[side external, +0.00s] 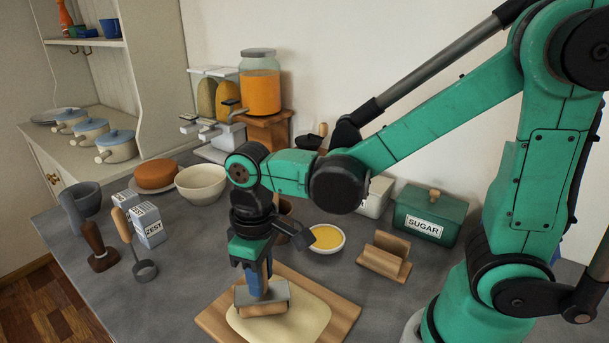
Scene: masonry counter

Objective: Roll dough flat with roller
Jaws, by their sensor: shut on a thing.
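In the side external view, my gripper (258,262) points down over the wooden board (340,316). It is shut on the blue handle of the roller (262,297), which has a metal frame and a wooden cylinder. The roller is at the back left part of the pale flat dough (305,316) and appears to touch it. The dough lies on the board as a wide, thin sheet. The gripper's fingertips are partly hidden around the handle, and the front of the board and dough is cut off by the picture's lower edge.
A bowl with yellow contents (327,239), a wooden holder (384,258) and a green sugar box (427,213) stand behind and right of the board. At left are a ring-ended tool (144,270), zest boxes (149,226) and a white bowl (202,184).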

